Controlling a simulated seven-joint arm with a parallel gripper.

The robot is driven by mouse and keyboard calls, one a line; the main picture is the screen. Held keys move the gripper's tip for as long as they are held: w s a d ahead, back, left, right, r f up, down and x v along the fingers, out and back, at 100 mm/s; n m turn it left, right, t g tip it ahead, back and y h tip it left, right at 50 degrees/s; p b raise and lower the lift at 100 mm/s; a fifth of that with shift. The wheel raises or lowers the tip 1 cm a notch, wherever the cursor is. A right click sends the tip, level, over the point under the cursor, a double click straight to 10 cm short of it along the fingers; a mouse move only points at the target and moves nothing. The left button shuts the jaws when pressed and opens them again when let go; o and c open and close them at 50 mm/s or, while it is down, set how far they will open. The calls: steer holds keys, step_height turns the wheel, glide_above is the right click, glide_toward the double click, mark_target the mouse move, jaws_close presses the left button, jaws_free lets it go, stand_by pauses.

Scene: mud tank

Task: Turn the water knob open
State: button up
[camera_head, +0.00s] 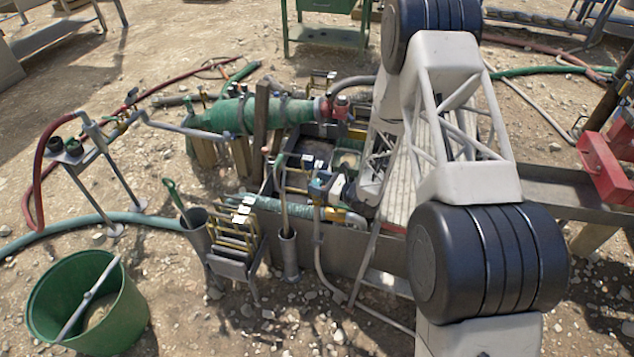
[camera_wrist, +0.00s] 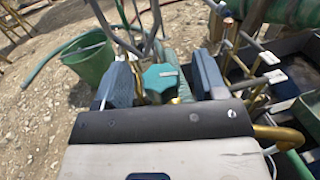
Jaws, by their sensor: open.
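A teal, lobed knob (camera_wrist: 162,82) with a small pale label on top shows in the wrist view, close in front of my gripper. My gripper (camera_wrist: 163,68) is open, with one blue-grey finger to the left of the knob and one to the right. Gaps show on both sides, so the fingers do not appear to touch it. How deep the fingertips reach beside the knob is unclear. In the head view my gripper (camera_head: 322,184) is small, over the tank area at the middle, and I cannot make out the knob there.
A green bucket (camera_head: 88,308) stands at the lower left. A rack of yellow-edged frames (camera_head: 232,236) stands left of my gripper. A green cylinder (camera_head: 250,114) lies behind it. Several hoses and metal pipes run around the tank. Open gravel lies at the left.

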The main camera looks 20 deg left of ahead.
steer(key=shift+a, duration=0.3)
steer(key=c, duration=0.9)
steer(key=shift+n+g, duration=0.4)
steer(key=shift+g, duration=0.2)
steer(key=shift+n+g, duration=0.8)
steer(key=shift+g, duration=0.5)
